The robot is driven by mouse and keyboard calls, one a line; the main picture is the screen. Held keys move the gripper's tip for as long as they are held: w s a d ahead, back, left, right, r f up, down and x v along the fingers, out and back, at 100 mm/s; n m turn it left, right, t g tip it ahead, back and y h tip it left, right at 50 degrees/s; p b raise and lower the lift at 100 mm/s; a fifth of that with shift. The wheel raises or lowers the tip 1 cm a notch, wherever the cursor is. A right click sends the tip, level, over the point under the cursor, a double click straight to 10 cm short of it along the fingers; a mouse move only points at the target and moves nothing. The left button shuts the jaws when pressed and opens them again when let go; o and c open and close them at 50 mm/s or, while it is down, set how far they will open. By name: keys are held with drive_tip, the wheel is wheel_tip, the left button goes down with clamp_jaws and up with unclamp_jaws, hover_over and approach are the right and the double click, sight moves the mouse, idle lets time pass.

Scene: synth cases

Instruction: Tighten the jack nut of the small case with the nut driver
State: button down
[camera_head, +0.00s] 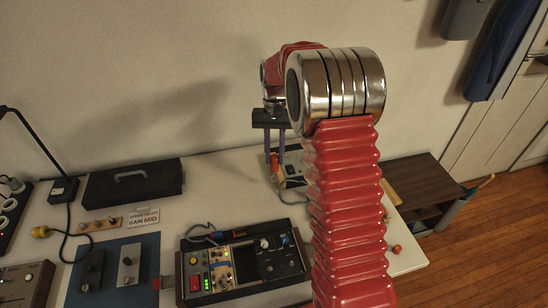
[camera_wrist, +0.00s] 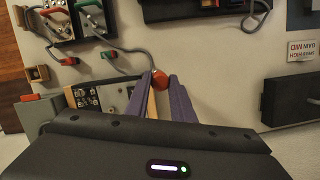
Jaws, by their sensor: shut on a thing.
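My gripper (camera_head: 274,150) hangs at the back of the table, its two purple fingers pointing down. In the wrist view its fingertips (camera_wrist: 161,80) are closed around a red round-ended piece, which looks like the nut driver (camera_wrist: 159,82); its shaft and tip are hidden. A small light-fronted case (camera_head: 291,174) with knobs stands just beside and below the fingers, partly behind my arm. It also shows in the wrist view (camera_wrist: 112,97), left of the fingers and partly hidden by the gripper body. I cannot make out the jack nut, or whether the driver touches the case.
A larger synth case (camera_head: 208,290) with cables stands front centre. A blue mat (camera_head: 108,284) bears two small boxes. A black handled case (camera_head: 130,185) and a gain sign (camera_head: 143,217) are at the back left. A small red thing (camera_head: 396,248) lies near the right edge.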

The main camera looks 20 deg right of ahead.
drive_tip(key=w+d+r+m+t, duration=0.2)
drive_tip(key=d+m, duration=0.5)
drive_tip(key=m, duration=0.6)
drive_tip(key=w+d+r+m+t, duration=0.2)
drive_tip(key=d+m, duration=0.5)
drive_tip(key=m, duration=0.6)
wheel_tip(320, 180, up, 2)
drive_tip(key=shift+w+r+m+t, duration=0.2)
drive_tip(key=shift+w+m+t, duration=0.2)
drive_tip(key=shift+t, duration=0.2)
drive_tip(key=shift+s+d+x, duration=0.1)
drive_tip(key=shift+s+x, duration=0.1)
drive_tip(key=shift+x, duration=0.7)
drive_tip(key=shift+s+d+x, duration=0.1)
drive_tip(key=shift+s+x, duration=0.1)
drive_tip(key=shift+x, duration=0.75)
drive_tip(key=shift+s+d+x, duration=0.1)
drive_tip(key=shift+s+x, duration=0.1)
drive_tip(key=shift+x, duration=0.7)
drive_tip(key=shift+s+x, duration=0.25)
drive_tip(key=shift+x, duration=0.85)
drive_tip(key=shift+a+m+h, duration=0.1)
drive_tip(key=shift+m+h, duration=0.2)
drive_tip(key=shift+m, duration=1.1)
